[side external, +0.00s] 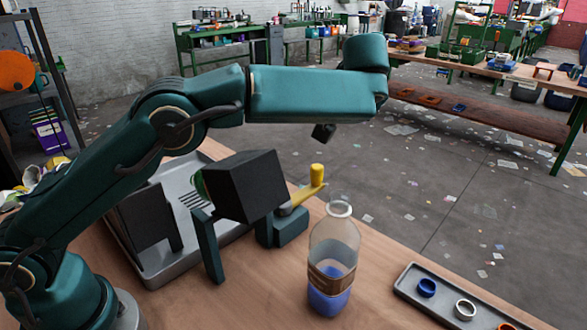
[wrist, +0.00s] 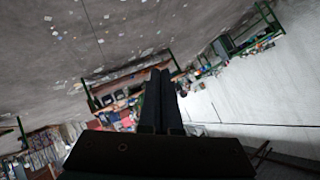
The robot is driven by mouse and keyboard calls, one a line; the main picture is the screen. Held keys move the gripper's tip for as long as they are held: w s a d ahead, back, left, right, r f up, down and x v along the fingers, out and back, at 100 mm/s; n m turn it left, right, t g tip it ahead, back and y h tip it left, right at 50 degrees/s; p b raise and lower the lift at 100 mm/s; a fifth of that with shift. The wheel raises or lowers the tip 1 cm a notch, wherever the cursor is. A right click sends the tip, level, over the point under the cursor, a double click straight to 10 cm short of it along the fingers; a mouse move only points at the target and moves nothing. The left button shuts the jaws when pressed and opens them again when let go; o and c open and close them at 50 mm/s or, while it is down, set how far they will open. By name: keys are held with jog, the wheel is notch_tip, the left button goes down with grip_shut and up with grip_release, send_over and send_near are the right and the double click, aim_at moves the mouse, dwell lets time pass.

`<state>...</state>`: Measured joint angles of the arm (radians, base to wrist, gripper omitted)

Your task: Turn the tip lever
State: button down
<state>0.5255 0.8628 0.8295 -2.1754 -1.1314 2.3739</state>
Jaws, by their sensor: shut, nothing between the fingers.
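The tip lever (side external: 300,194) shows in the side external view as a pale arm with an upright yellow knob (side external: 317,175) at its outer end. It joins a teal block (side external: 281,228) on the table, beside a black box (side external: 245,186) on a teal stand. My gripper (wrist: 159,74) shows in the wrist view with its two dark fingers together and nothing between them. Its fingers point out toward the room, and the lever is not in that view. In the side view my forearm hides most of the gripper, which is apart from the lever.
A clear bottle (side external: 335,256) with blue contents stands upright right of the lever block. A grey tray (side external: 150,279) lies behind and left of the black box. A slim tray (side external: 403,292) with coloured rings is at the front right. Open air surrounds the knob's right side.

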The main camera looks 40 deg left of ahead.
aim_at(320, 174)
jog(key=s+d+f+g+h, duration=0.1)
jog(key=s+d+f+g, duration=0.4)
jog(key=s, duration=0.4)
jog(key=w+a+f+t, duration=0.1)
jog(key=w+a+f, duration=0.4)
jog(key=a+f, duration=0.2)
jog(key=shift+f, duration=0.65)
jog(key=shift+a, duration=0.15)
jog(key=shift+w+a, duration=0.25)
jog(key=shift+a, duration=0.5)
